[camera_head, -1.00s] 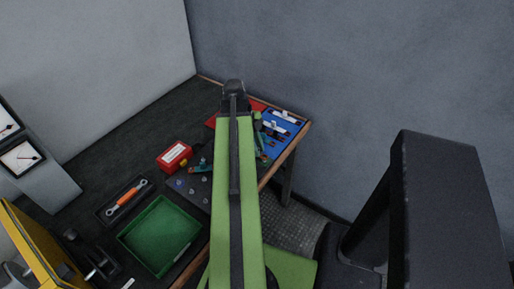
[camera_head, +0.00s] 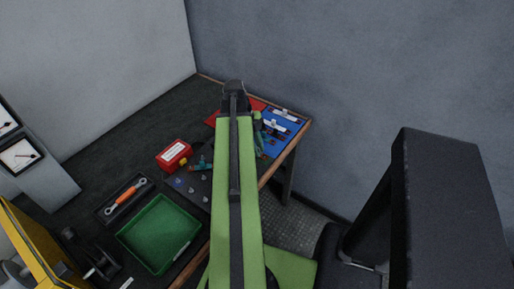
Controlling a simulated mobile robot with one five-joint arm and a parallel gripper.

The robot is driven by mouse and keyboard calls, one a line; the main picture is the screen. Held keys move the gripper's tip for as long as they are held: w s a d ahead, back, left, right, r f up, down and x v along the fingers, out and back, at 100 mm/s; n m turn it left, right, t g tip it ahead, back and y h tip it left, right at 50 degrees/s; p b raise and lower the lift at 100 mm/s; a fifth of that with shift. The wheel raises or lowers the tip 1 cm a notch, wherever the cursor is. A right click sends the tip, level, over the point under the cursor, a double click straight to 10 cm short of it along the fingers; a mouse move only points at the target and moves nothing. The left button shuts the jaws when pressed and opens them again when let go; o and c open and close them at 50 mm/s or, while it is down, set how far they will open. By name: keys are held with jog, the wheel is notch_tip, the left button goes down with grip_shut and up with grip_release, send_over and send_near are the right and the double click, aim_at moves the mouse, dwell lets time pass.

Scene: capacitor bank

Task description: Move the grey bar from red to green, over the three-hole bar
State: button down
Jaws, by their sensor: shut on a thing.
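My green arm (camera_head: 237,190) runs up the middle and covers much of the bench's work area. My gripper is hidden behind it, so its jaws and anything in them do not show. A dark board with small pegs (camera_head: 191,184) shows left of the arm. A small teal and red piece (camera_head: 201,165) shows at the board's upper edge, too small to identify. Another green piece (camera_head: 263,142) shows right of the arm, partly covered. I cannot make out the grey bar, the three-hole bar or the red and green spots.
A red box (camera_head: 174,155), an orange-handled wrench (camera_head: 126,196) in a dark holder and a green tray (camera_head: 160,235) stand left of the board. A blue mat (camera_head: 287,131) with white-labelled parts and a red mat (camera_head: 258,104) lie at the far right.

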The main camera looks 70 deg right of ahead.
jog(key=shift+f, duration=0.15)
jog(key=c, duration=1.2)
grip_release()
jog(key=p+v, duration=1.6)
jog(key=v, duration=0.1)
jog(key=shift+r, duration=0.2)
